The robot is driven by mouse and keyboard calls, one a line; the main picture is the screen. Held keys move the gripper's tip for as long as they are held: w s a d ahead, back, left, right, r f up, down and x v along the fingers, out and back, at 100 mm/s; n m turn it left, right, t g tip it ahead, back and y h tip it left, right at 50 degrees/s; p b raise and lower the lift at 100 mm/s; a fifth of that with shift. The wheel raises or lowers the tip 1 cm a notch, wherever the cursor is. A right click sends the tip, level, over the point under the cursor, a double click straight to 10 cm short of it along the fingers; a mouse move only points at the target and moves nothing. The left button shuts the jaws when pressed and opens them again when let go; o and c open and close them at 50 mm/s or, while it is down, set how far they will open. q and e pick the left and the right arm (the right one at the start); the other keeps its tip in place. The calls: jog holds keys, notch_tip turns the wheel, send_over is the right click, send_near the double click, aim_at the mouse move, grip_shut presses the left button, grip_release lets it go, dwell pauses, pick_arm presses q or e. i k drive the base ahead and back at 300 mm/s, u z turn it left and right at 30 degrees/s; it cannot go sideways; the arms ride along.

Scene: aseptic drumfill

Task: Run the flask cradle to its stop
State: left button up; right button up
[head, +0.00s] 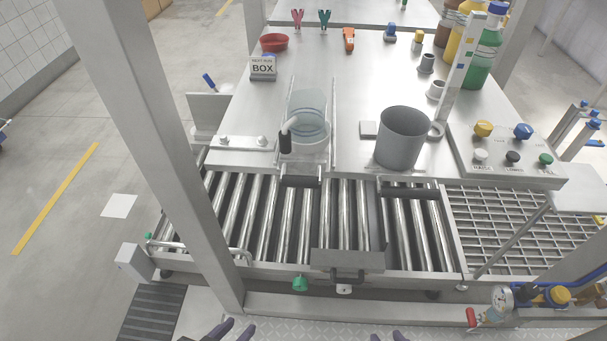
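A clear flask (308,108) stands near the front left of the steel table, between two thin rails (333,120). It sits in a pale round base, which I take to be the cradle (306,146). A white bent handle with a black grip (285,142) stands at its front left. I cannot make out a stop for certain. My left gripper (232,328) shows as two dark fingertips, apart, at the bottom edge. My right gripper (386,337) shows as two tips, apart, further right at the bottom edge. Both are far from the cradle, with nothing seen between their fingers.
A grey open cylinder (402,138) stands right of the cradle. A roller conveyor (270,215) lies between my grippers and the table (365,85). An upright post (160,120) crosses the left side. A button panel (512,155) is at right, above a grating (510,230).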

aim_at(314, 158)
jog(key=z, duration=1.2)
jog(key=k, duration=1.2)
jog(key=u, duration=1.7)
jog(key=i, duration=0.5)
jog(key=z, duration=0.05)
